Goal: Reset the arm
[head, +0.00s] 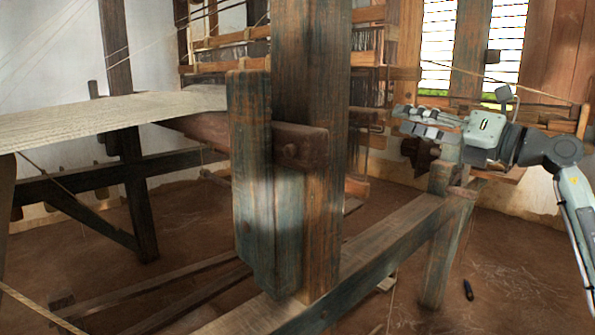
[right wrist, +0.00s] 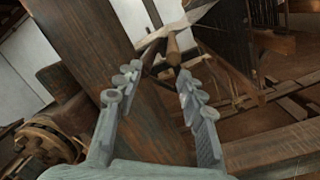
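My right arm comes in from the right edge of the head view. My right gripper (head: 408,121) points left in the air, above the loom's low wooden rail and short post at the right. In the right wrist view the gripper (right wrist: 160,70) has its two fingers apart, with nothing held between them. A thick wooden post and a slim wooden loom part (right wrist: 173,48) show beyond the fingers. My left gripper is in neither view.
A thick upright loom post (head: 310,150) stands in the middle, hiding part of the loom. Pale stretched cloth (head: 110,112) lies at the left. A wooden rail (head: 390,240) runs low at the right. A small dark object (head: 468,290) lies on the brown floor.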

